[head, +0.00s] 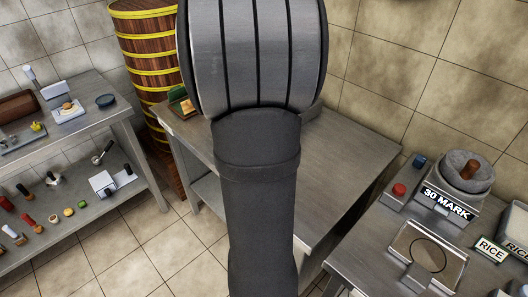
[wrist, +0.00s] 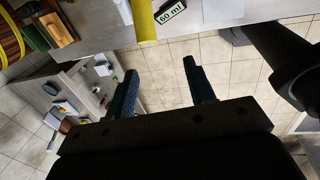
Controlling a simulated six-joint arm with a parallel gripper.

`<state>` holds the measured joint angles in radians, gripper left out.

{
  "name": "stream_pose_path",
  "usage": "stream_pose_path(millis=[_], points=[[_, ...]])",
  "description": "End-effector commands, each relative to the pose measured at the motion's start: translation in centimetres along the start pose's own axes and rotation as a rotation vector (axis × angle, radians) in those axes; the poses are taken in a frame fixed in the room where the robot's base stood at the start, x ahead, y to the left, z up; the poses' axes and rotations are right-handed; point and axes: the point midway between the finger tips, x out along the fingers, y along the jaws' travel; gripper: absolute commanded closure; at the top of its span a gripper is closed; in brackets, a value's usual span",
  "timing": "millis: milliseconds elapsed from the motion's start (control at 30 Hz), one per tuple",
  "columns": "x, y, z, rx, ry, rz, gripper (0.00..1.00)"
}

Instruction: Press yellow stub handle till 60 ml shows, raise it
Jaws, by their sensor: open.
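In the wrist view a yellow bar (wrist: 144,20), likely the stub handle, comes in from the top edge. Its upper end is out of frame. A white label reading 60 ml (wrist: 171,13) with a dark border sits right beside it. My gripper (wrist: 160,68) is open and empty, its two dark blue fingers apart with tiled floor behind them. The yellow bar is beyond the fingertips and not between them. In the head view my arm covers the middle, so gripper, yellow handle and 60 ml label are hidden there.
A grey metal table (head: 345,165) stands behind my arm. A yellow-banded steamer tower (head: 150,62) is at its back left. The right table holds a red button (head: 399,190), a 30 MARK label (head: 446,204) and a grey bowl (head: 455,163). A left table (head: 85,120) holds small items.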

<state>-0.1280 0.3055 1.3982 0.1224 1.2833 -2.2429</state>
Motion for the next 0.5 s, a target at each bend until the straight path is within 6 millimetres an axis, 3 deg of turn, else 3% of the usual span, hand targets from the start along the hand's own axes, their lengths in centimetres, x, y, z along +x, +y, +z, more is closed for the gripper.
stream_pose_path(millis=[100,500], points=[[-2.6,0.0,0.1,0.001,-0.002,0.003,0.51],[3.2,-0.8,-2.5,0.335,0.302,0.101,0.51]])
